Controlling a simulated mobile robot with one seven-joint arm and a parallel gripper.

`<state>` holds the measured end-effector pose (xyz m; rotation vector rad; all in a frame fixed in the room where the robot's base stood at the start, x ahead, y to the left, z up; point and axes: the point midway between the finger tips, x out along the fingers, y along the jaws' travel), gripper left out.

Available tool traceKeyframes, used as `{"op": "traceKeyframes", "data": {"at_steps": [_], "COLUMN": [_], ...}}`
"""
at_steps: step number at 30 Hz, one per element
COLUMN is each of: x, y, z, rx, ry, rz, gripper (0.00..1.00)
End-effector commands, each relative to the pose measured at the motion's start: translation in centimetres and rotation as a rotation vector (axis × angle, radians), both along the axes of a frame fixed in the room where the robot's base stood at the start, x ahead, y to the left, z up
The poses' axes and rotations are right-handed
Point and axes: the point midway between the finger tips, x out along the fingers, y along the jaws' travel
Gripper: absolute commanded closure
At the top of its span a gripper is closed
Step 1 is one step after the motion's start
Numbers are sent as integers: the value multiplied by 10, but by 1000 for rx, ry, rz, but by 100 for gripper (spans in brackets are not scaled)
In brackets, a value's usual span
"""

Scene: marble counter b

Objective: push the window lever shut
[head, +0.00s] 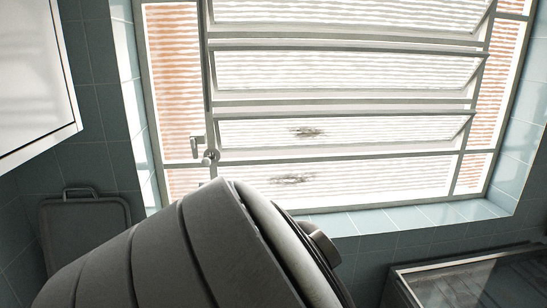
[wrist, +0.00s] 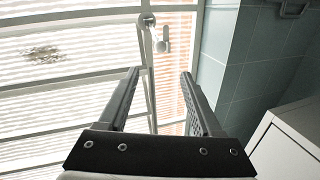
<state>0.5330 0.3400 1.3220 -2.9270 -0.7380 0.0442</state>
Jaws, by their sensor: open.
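The window (head: 345,125) has several frosted slats, and the upper ones are tilted out from the frame. The metal window lever (head: 197,146) is at the left side of the frame, beside a long vertical rod and a round knob (head: 211,156). In the wrist view the lever (wrist: 163,36) shows at the top centre, beyond my fingertips. My gripper (wrist: 160,73) is open and empty, its two fingers pointing towards the lever and apart from it. The rod (wrist: 148,75) runs down behind the gap between the fingers. In the head view my arm hides the gripper.
A white cabinet (head: 35,80) hangs at the left; it also shows at the lower right of the wrist view (wrist: 290,140). Blue-green tiles surround the window. A grey tray-like board (head: 85,228) stands at the lower left. A glass-topped unit (head: 470,280) is at the lower right.

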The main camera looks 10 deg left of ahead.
Motion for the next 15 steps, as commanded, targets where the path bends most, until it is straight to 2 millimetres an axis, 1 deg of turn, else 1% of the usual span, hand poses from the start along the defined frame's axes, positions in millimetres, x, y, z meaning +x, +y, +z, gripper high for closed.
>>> {"op": "traceKeyframes", "data": {"at_steps": [5, 15], "x": [13, 56], "y": [7, 29], "z": [1, 1], "rx": [-4, -4], "ry": [-3, -2], "rz": [1, -1], "gripper": [34, 34]}}
